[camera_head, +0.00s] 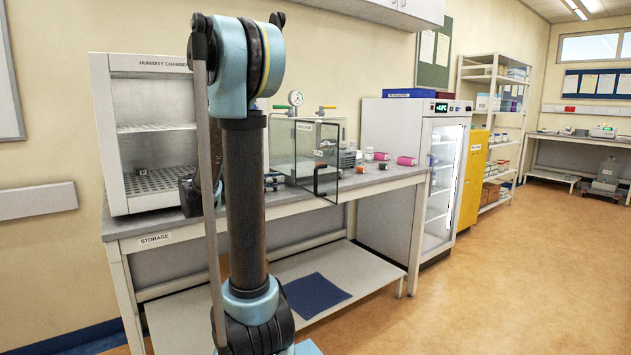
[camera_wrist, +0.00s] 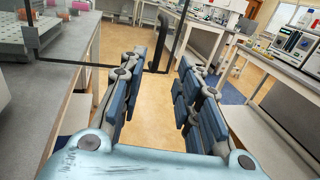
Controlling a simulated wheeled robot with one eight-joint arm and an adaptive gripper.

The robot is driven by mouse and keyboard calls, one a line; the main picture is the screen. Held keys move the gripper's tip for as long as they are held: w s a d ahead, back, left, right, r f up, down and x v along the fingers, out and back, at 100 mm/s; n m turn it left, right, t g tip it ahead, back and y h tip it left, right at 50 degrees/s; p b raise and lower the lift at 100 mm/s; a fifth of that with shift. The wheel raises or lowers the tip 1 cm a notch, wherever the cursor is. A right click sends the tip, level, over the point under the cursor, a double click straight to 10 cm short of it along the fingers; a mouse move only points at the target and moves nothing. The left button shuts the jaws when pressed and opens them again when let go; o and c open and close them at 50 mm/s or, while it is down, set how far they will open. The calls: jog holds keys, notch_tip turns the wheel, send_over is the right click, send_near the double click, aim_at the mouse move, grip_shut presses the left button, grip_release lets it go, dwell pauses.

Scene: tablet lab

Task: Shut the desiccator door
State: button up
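The desiccator (camera_head: 291,150) is a clear box on the storage bench. Its door (camera_head: 326,157), a clear pane with dark edges, stands swung out over the bench's front edge. The door's black handle (camera_head: 317,180) is on its outer part. In the wrist view the dark door frame (camera_wrist: 30,30) crosses the top, and the black handle (camera_wrist: 159,42) shows ahead between the fingers. My gripper (camera_wrist: 162,58) is open and empty, apparently short of the handle; contact is not visible. In the head view my arm hides most of the gripper.
A humidity chamber (camera_head: 150,130) stands left of the desiccator on the bench (camera_head: 185,228). A glass-fronted fridge (camera_head: 442,185) stands beyond the bench. The floor (camera_head: 500,290) at right is clear.

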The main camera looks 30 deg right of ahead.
aim_at(316, 191)
jog(key=d, duration=0.4)
jog(key=s+d, duration=0.1)
jog(key=d, duration=0.4)
jog(key=s+d, duration=0.1)
jog(key=d, duration=0.4)
jog(key=shift+s+d, duration=0.15)
jog(key=shift+s, duration=0.1)
jog(key=shift+c, duration=0.6)
grip_shut()
jog(key=shift+w+d, duration=0.1)
